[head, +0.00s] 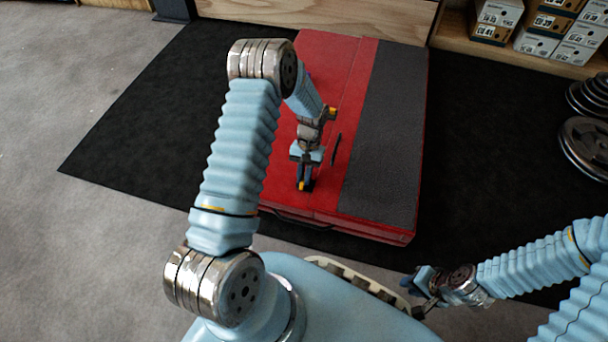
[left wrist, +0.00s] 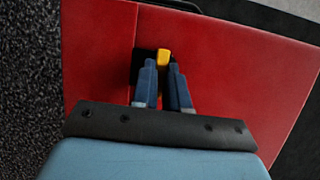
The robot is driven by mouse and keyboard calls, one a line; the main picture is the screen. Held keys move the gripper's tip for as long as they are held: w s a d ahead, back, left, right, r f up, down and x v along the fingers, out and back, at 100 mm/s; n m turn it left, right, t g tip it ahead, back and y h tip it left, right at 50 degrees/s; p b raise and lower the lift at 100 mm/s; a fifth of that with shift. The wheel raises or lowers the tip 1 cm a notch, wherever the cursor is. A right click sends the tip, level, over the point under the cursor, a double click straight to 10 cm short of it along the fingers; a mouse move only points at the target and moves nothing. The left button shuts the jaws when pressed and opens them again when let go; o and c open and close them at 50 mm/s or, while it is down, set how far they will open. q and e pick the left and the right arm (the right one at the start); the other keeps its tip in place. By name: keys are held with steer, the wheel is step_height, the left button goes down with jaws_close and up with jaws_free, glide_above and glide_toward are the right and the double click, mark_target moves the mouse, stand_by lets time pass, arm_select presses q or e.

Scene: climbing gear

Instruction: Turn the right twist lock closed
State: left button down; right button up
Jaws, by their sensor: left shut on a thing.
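A red crash pad (head: 312,62) with a grey panel lies flat on the dark mat. My left gripper (head: 304,184) points down at the pad's near part and is shut on a small yellow twist lock. In the left wrist view the yellow twist lock (left wrist: 163,57) shows between the fingertips of my left gripper (left wrist: 164,66), on a dark base plate. The fingers partly hide the base, and I cannot tell the lock's exact turn. My right gripper (head: 422,290) is low at the right, away from the pad; its jaw gap is unclear.
A dark handle (head: 302,221) is on the pad's near side. Shoe boxes (head: 552,22) stand on a wooden shelf at the back right. Dark weight plates (head: 585,145) are at the right edge. The black mat (head: 130,150) left of the pad is clear.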

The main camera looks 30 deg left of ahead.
arm_select(q)
steer(key=c, duration=1.1)
jaws_free()
steer(key=shift+c, duration=0.2)
steer(key=shift+r, duration=0.1)
steer(key=p+v, duration=0.2)
steer(key=v, duration=1.1)
steer(key=shift+w+r, duration=0.15)
steer(key=shift+r, duration=0.15)
